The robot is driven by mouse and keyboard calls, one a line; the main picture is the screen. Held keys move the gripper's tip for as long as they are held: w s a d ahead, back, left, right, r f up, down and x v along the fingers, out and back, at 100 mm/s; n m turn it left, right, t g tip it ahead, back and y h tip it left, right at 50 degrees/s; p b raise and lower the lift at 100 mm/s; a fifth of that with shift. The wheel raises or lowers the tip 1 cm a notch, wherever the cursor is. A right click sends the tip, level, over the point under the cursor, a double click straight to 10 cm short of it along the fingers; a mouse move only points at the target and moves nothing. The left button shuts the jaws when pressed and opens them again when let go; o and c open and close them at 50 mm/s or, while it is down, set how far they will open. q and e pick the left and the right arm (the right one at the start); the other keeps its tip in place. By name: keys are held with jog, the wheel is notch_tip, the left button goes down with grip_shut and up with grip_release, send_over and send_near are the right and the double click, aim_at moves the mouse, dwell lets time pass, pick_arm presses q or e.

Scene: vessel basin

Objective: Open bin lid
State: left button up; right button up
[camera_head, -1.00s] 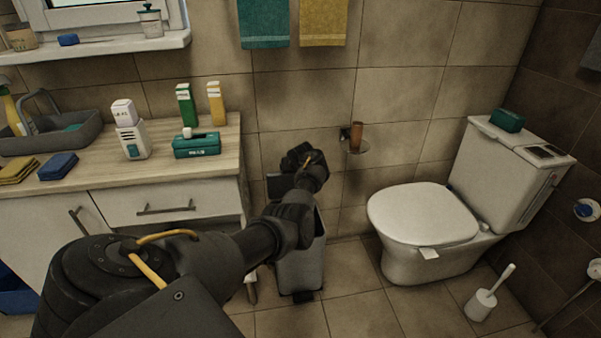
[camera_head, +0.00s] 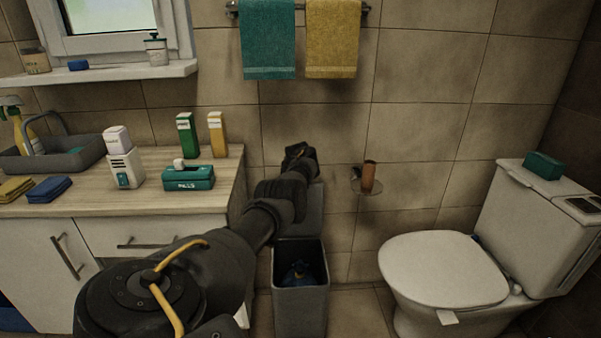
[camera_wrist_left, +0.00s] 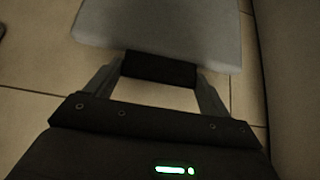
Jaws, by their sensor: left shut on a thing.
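The grey bin (camera_head: 300,308) stands on the floor right of the cabinet, and its mouth is open. A dark blue thing (camera_head: 299,274) lies inside it. The grey lid (camera_head: 314,212) stands raised at the back of the bin, near the wall. My left gripper (camera_head: 301,158) is at the top of the raised lid, and my arm hides part of it. In the left wrist view, the two fingers of my left gripper (camera_wrist_left: 158,78) are shut on a black part of the lid (camera_wrist_left: 160,70), with the pale grey panel (camera_wrist_left: 160,28) beyond. My right gripper is not in view.
A wooden-topped cabinet (camera_head: 100,203) with bottles and boxes stands left of the bin. A white toilet (camera_head: 440,268) stands to the right. A paper holder (camera_head: 368,178) is on the tiled wall just right of the lid. Towels (camera_head: 268,40) hang above.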

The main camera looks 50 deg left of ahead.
pick_arm(q)
jog(key=shift+w+a+r, duration=0.1)
jog(key=shift+a+r, duration=0.05)
jog(key=shift+a, duration=0.05)
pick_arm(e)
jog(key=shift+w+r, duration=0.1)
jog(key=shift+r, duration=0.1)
pick_arm(q)
jog(key=o, duration=1.3)
jog(key=shift+d+r, duration=0.1)
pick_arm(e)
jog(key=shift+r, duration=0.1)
pick_arm(q)
jog(key=p+v, duration=0.6)
jog(key=v, duration=0.4)
jog(key=shift+s+d+r, duration=0.2)
jog(key=shift+s, duration=0.05)
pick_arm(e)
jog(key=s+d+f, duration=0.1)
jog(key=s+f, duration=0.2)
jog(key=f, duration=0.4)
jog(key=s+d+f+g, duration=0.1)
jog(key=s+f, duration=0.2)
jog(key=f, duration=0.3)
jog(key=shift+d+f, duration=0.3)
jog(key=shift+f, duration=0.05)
